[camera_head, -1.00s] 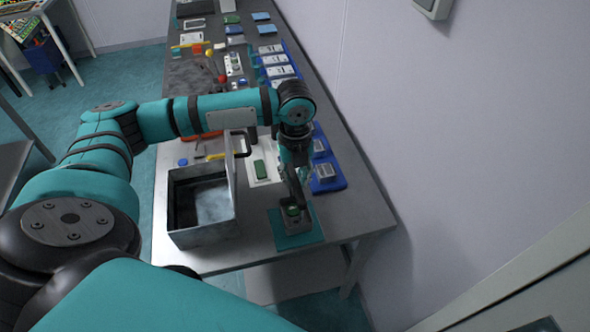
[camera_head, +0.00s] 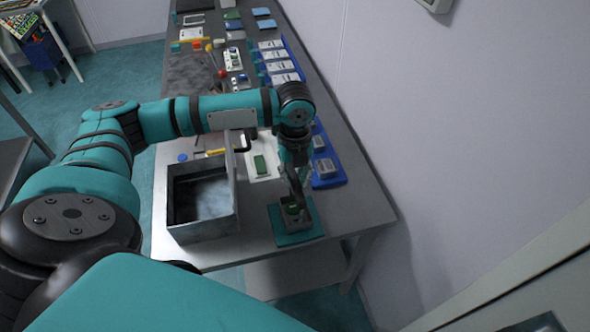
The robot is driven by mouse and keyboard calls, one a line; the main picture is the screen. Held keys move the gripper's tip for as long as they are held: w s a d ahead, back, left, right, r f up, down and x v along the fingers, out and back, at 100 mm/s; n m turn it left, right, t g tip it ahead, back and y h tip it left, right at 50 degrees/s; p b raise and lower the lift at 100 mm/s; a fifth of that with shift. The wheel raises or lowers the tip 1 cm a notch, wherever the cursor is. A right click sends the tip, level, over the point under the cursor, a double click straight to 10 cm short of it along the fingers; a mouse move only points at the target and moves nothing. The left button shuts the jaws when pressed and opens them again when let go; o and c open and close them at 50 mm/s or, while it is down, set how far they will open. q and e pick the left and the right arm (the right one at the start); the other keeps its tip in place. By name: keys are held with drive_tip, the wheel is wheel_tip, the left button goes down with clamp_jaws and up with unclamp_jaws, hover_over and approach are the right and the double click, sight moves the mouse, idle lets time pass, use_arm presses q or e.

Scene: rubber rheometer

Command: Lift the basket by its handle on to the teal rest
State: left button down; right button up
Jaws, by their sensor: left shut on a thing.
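The basket (camera_head: 294,224) is a small grey open-topped holder with a green item (camera_head: 292,210) inside. It is at the teal rest (camera_head: 287,239), a flat square near the front right of the bench. I cannot tell whether its base touches the rest. My left gripper (camera_head: 297,196) points down above the basket and is shut on its handle, which the fingers mostly hide. My right gripper is not in view.
Behind are a white tray with a green block (camera_head: 260,165) and blue trays (camera_head: 328,180). The wall is to the right.

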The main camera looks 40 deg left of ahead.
use_arm(q)
drive_tip(key=shift+f, duration=0.55)
idle(0.4)
drive_tip(key=c, duration=1.1)
unclamp_jaws()
wheel_tip(320, 180, up, 12)
